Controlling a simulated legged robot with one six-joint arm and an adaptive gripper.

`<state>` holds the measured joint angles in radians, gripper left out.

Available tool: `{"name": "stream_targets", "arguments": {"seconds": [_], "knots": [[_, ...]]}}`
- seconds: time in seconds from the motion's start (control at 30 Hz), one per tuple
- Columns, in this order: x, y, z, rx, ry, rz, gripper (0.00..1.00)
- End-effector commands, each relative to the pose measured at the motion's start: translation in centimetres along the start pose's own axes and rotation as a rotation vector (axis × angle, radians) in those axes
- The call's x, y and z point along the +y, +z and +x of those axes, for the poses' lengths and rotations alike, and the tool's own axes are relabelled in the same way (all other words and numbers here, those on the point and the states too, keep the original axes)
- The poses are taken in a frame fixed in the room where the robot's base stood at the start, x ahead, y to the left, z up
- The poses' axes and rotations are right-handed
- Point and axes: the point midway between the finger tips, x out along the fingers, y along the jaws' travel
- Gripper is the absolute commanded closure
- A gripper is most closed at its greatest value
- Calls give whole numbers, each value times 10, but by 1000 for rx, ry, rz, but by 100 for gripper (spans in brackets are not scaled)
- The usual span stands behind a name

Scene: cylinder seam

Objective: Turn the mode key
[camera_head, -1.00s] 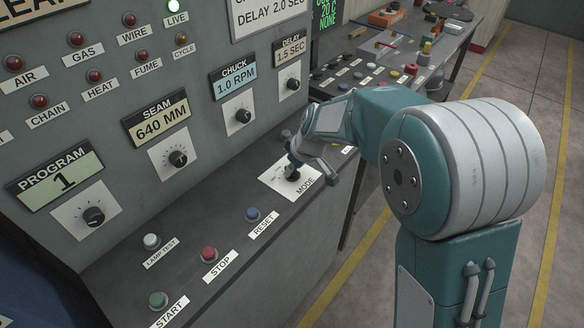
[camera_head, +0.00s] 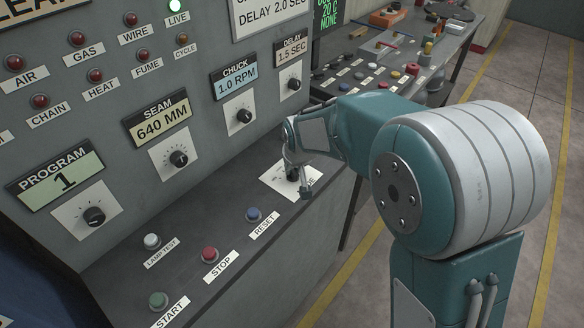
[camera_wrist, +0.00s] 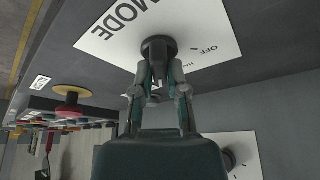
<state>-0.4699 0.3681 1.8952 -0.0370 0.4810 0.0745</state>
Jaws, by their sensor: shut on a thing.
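The mode key (camera_wrist: 159,48) is a dark round knob on a white plate marked MODE (camera_wrist: 100,38), with OFF and another partly hidden word beside it. In the wrist view my gripper (camera_wrist: 158,70) has its two fingers closed on the knob from either side. In the head view my gripper (camera_head: 298,178) reaches down to the mode plate (camera_head: 277,182) on the sloping desk and hides much of the key and label. Which mark the key points to cannot be read.
Left along the desk are the blue RESET button (camera_head: 254,214), red STOP button (camera_head: 209,254), green START button (camera_head: 158,300) and white LAMP TEST button (camera_head: 152,241). The CHUCK dial (camera_head: 243,116) is on the upright panel behind. In the wrist view a red button with yellow collar (camera_wrist: 72,93) shows left.

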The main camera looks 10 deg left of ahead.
Motion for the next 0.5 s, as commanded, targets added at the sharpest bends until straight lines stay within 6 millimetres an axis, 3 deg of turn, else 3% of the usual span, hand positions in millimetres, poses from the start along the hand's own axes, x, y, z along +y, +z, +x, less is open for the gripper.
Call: {"name": "stream_targets", "arguments": {"seconds": [0.5], "knots": [[-1, 4, 1, -13, 70, 165, 100]]}}
